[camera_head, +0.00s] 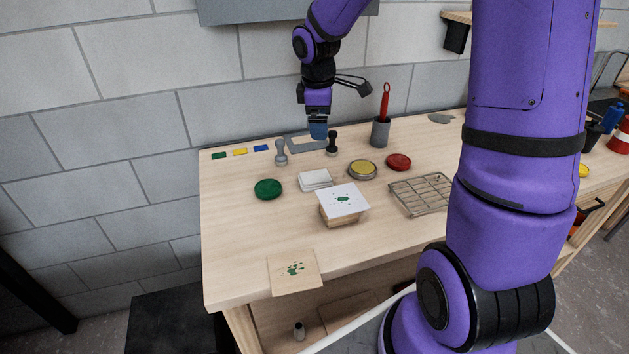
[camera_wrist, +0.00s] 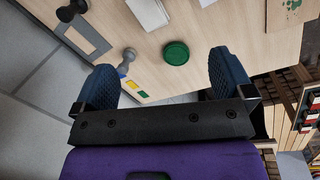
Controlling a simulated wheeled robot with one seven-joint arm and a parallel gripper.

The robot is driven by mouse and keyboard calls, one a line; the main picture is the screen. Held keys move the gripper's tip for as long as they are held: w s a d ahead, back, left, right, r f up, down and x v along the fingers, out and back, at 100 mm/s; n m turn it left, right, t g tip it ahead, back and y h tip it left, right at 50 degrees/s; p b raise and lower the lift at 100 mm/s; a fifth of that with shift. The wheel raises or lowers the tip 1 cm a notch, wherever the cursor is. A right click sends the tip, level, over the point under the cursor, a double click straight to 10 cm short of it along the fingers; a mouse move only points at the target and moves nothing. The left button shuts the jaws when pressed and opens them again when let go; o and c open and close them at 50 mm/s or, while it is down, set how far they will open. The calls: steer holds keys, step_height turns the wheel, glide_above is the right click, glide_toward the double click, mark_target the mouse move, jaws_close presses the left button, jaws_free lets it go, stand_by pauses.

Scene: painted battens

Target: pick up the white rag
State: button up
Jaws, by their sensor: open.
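A small white flat stack (camera_head: 315,180) lies on the wooden table, left of the middle, and a white piece also shows at the top of the wrist view (camera_wrist: 148,12). It may be the white rag; I cannot tell whether it is cloth or paper. My gripper (camera_head: 318,131) hangs over the back of the table, behind the stack and apart from it. In the wrist view its two blue fingers (camera_wrist: 165,79) are wide apart with nothing held between them.
A green pad (camera_head: 268,189) and a grey-handled stamp (camera_head: 281,153) are left of the stack. A block topped with a printed white sheet (camera_head: 343,200) stands just in front. A yellow tin (camera_head: 362,169), a wire rack (camera_head: 421,194) and a grey cup (camera_head: 380,132) are to the right.

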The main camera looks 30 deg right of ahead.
steer(key=w+d+f+n+g+y, duration=0.15)
steer(key=w+f+n, duration=0.35)
steer(key=f, duration=0.7)
steer(key=m, duration=0.1)
glide_above(315, 176)
steer(key=shift+t, duration=0.25)
steer(key=f, duration=0.4)
steer(key=s+f, duration=0.1)
steer(key=f, duration=0.1)
steer(key=shift+w+f, duration=0.25)
steer(key=shift+f, duration=1.05)
steer(key=shift+w+f, duration=0.2)
steer(key=shift+f, duration=1.1)
steer(key=c, duration=1)
steer(key=shift+r, duration=0.1)
